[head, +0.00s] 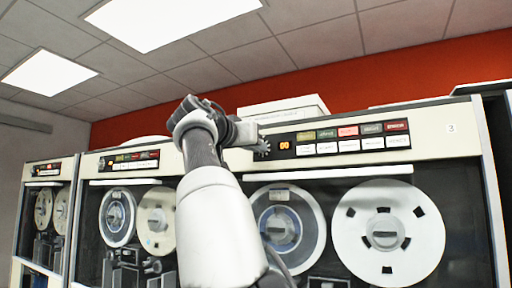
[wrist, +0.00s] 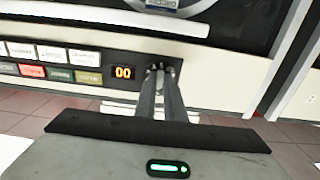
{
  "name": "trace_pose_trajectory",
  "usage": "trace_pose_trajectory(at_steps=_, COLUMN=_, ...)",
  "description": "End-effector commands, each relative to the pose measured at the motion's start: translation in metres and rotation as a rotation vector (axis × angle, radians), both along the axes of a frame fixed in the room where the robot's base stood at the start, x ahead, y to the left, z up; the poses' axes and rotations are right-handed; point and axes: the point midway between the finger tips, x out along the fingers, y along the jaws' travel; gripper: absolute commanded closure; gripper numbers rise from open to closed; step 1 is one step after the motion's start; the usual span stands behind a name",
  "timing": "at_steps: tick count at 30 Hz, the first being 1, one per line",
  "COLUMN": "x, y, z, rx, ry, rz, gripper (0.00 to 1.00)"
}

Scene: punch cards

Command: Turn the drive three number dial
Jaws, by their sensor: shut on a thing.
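The drive marked 3 is the large tape cabinet (head: 405,168) on the right in the head view. Its dark number dial (head: 262,148) sits at the left end of the black control strip, beside a small orange display (head: 284,145). In the wrist view the display (wrist: 122,72) reads 00. My gripper (head: 254,143) reaches the dial from the front, and in the wrist view its two fingers (wrist: 158,78) are closed on the dial. The fingers hide most of the dial, so its pointing direction cannot be told.
Coloured and white buttons (head: 350,138) run right of the display. Below are two tape reels (head: 350,228) behind the drive's front. More tape drives (head: 97,163) stand to the left. A pale box (head: 285,108) lies on top.

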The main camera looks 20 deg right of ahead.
Motion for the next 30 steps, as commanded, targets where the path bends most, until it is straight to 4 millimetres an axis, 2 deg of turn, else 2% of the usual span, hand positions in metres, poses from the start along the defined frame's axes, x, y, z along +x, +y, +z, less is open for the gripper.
trace_pose_trajectory(at_steps=1, x=0.000, y=0.000, z=-0.001, rx=0.001, ry=0.002, rz=-0.001, gripper=0.86)
trace_pose_trajectory(at_steps=3, x=0.000, y=0.000, z=-0.001, rx=0.001, ry=0.002, rz=0.000, gripper=0.74)
trace_pose_trajectory(at_steps=4, x=0.000, y=0.000, z=-0.001, rx=0.001, ry=0.002, rz=0.000, gripper=0.72)
trace_pose_trajectory(at_steps=12, x=0.000, y=0.001, z=0.000, rx=0.000, ry=0.001, rz=0.000, gripper=0.72)
trace_pose_trajectory(at_steps=16, x=-0.005, y=0.007, z=-0.002, rx=0.001, ry=0.001, rz=0.002, gripper=0.72)
trace_pose_trajectory(at_steps=20, x=-0.018, y=0.025, z=-0.004, rx=0.001, ry=-0.001, rz=0.005, gripper=0.72)
trace_pose_trajectory(at_steps=30, x=-0.069, y=0.091, z=-0.003, rx=0.000, ry=0.000, rz=0.006, gripper=0.72)
